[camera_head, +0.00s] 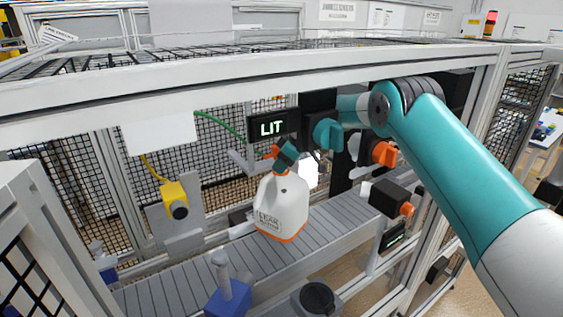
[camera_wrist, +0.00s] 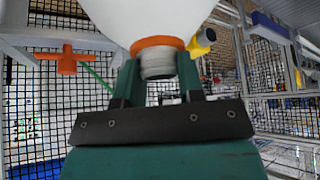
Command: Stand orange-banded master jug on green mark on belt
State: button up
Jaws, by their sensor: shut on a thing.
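The master jug (camera_head: 281,207) is white, with an orange band round its base and a printed label on its front. In the head view it is nearly upright, over or on the grey belt (camera_head: 325,221); I cannot tell whether its base touches. My gripper (camera_head: 285,154) is shut on the jug's neck from the right. In the wrist view the gripper (camera_wrist: 158,78) has a finger on each side of the jug's neck, below an orange ring, and the white jug body (camera_wrist: 155,18) fills the top. I do not see the green mark.
A lit sign reading LIT (camera_head: 271,128) hangs behind the jug. A yellow sensor (camera_head: 174,199) is to the left, a black box with an orange knob (camera_head: 390,198) to the right. A blue-based post (camera_head: 227,290) stands at the belt's near side. The frame's top beam (camera_head: 250,73) runs above.

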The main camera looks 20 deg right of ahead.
jog(key=shift+w+d+f+b, duration=0.1)
jog(key=shift+f+b, duration=0.9)
jog(key=shift+f, duration=0.95)
jog(key=shift+w+d+f+b, duration=0.1)
jog(key=shift+f+b, duration=0.9)
jog(key=shift+f, duration=0.95)
jog(key=shift+f+b, duration=0.15)
jog(key=shift+b, duration=0.2)
jog(key=shift+f+b, duration=0.45)
jog(key=shift+b, duration=0.05)
jog(key=o, duration=1.1)
jog(key=shift+o, duration=0.2)
jog(key=shift+r, duration=0.1)
